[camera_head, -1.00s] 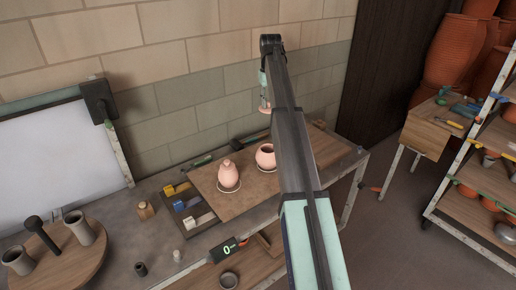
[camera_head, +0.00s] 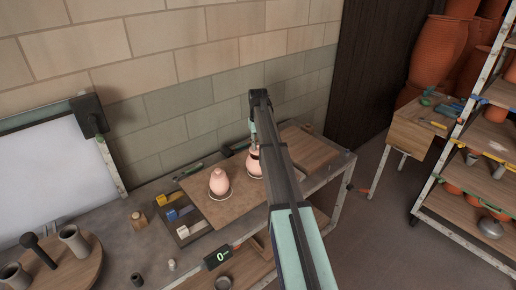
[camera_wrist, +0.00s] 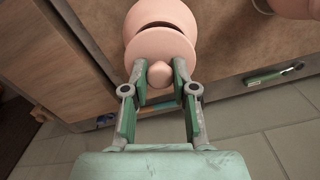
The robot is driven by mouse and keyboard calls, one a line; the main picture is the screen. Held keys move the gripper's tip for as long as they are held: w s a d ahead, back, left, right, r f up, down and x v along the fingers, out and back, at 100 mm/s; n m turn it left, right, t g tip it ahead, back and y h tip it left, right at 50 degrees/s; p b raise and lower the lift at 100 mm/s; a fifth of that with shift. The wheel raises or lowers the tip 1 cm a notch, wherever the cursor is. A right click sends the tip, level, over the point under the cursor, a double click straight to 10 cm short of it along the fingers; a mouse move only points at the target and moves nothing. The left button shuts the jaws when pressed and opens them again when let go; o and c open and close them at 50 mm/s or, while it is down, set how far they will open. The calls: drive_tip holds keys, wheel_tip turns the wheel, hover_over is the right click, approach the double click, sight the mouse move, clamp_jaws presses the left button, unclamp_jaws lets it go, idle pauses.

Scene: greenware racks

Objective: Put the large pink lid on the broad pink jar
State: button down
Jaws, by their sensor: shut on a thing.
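My gripper (camera_wrist: 160,74) is shut on the knob of the large pink lid (camera_wrist: 160,47), a round pale-pink disc. The broad pink jar (camera_wrist: 160,11) is beyond and below the lid in the wrist view. A dark sliver of its opening shows past the lid's far edge, so the lid covers most of the mouth but looks offset. I cannot tell whether lid and jar touch. In the head view the broad jar (camera_head: 254,166) stands upright on a board, partly hidden by my arm, with my gripper (camera_head: 254,143) just above it.
A narrower pink jar (camera_head: 218,184), topped with a lid, stands left of the broad jar on the same wooden board (camera_head: 208,209). A tray with coloured blocks (camera_head: 184,220) lies further left. The brick wall (camera_head: 190,110) is close behind. A green-handled tool (camera_wrist: 268,76) lies near the wall.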

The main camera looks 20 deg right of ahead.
drive_tip(key=shift+f+p, duration=0.3)
drive_tip(key=shift+f, duration=1.15)
drive_tip(key=c, duration=0.9)
unclamp_jaws()
wheel_tip(320, 180, up, 12)
drive_tip(key=b, duration=0.3)
